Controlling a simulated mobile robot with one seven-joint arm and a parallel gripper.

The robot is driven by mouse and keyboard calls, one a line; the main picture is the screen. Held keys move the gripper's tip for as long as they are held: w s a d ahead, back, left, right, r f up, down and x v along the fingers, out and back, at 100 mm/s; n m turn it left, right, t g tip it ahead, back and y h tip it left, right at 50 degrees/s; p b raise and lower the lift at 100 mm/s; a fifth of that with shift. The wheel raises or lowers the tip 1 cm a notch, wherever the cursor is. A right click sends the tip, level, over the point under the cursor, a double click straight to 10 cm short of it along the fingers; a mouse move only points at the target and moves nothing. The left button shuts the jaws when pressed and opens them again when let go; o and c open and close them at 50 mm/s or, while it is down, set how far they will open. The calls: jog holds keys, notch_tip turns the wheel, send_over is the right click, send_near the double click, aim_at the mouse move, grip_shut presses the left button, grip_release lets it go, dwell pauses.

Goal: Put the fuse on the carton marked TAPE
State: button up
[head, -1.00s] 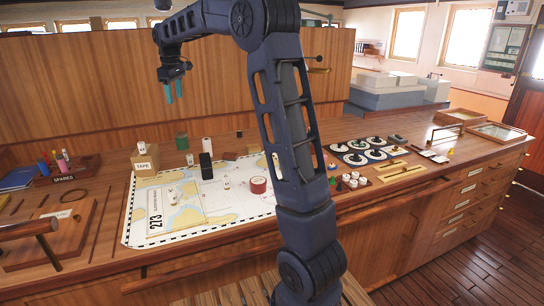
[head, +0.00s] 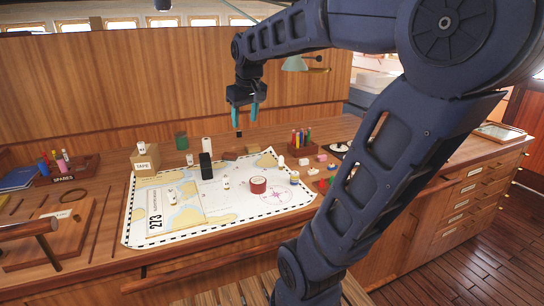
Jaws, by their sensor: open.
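The carton marked TAPE (head: 145,163) is a brown box at the left of the counter, by the chart's back left corner. A small white labelled piece (head: 141,148) stands on its top. I cannot tell for sure which thing is the fuse. Small white labelled pieces stand on the chart, one at the left (head: 171,196) and one near the middle (head: 226,183); another (head: 190,159) stands right of the carton. My gripper (head: 246,114) is open and empty, pointing down above the back of the counter, right of the carton. A small dark object (head: 239,133) shows just below it.
An upright black box (head: 205,166), a white cylinder (head: 207,144) and a green can (head: 181,141) stand between carton and gripper. A red tape roll (head: 258,185) lies on the chart (head: 215,215). A pen holder (head: 301,143) is at right. A wooden panel (head: 150,85) rises behind.

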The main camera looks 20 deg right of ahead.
jog(key=s+d+f+m+t, duration=0.1)
jog(key=s+d+f+m, duration=0.2)
jog(key=s+f, duration=0.5)
jog(key=s, duration=0.4)
jog(key=shift+s+d+f, duration=0.15)
jog(key=shift+d+f, duration=0.15)
jog(key=shift+d, duration=0.1)
